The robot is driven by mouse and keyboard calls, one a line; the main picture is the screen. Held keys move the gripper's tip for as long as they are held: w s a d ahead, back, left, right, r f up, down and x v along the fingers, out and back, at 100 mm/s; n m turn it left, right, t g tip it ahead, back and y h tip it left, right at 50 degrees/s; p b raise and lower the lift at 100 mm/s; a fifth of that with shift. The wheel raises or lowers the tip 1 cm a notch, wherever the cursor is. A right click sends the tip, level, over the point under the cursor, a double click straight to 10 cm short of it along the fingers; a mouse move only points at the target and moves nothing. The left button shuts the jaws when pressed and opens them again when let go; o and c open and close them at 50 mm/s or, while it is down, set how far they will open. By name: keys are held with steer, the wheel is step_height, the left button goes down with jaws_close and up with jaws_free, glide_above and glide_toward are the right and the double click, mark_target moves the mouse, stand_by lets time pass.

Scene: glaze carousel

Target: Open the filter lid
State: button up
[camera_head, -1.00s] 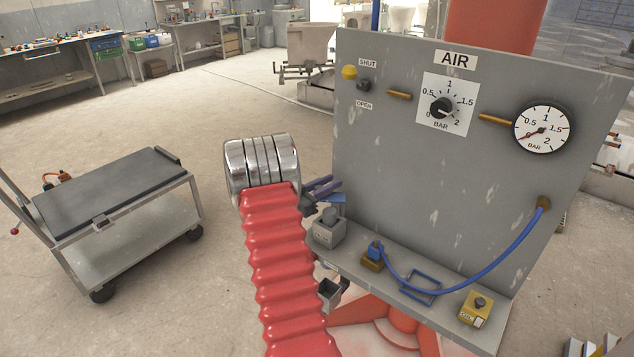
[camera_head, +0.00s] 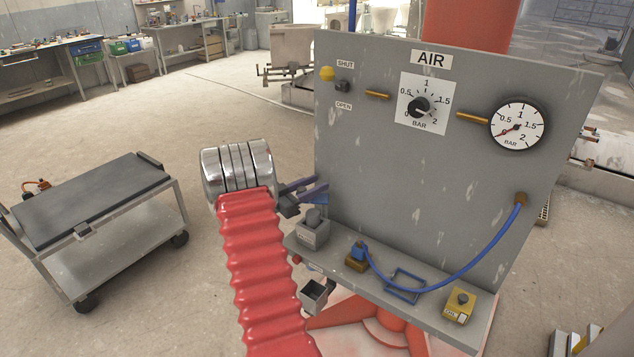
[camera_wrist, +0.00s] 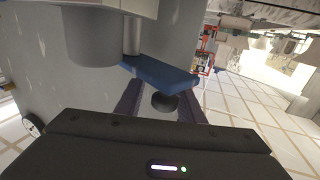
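My gripper (camera_wrist: 162,110) reaches toward the left edge of the grey panel, with its purple fingers apart. It also shows in the head view (camera_head: 308,187). In the wrist view a dark round knob (camera_wrist: 164,102) sits between the fingers, under a blue flat piece (camera_wrist: 160,74); I cannot tell whether the fingers touch it. A grey cylinder (camera_wrist: 90,45) is above left of it. No readable label marks the filter lid, so I cannot tell which part it is.
The grey AIR panel (camera_head: 410,150) carries a dial (camera_head: 420,107), a gauge (camera_head: 516,127) and a yellow knob (camera_head: 327,74). Its shelf holds a blue hose (camera_head: 455,284) and a yellow box (camera_head: 459,304). A cart (camera_head: 95,215) stands left, with open floor behind it.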

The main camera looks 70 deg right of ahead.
steer(key=shift+o, duration=0.4)
steer(key=shift+w, duration=0.1)
steer(key=shift+w, duration=0.1)
steer(key=v, duration=1.3)
steer(key=shift+a, duration=0.35)
steer(key=shift+w, duration=0.1)
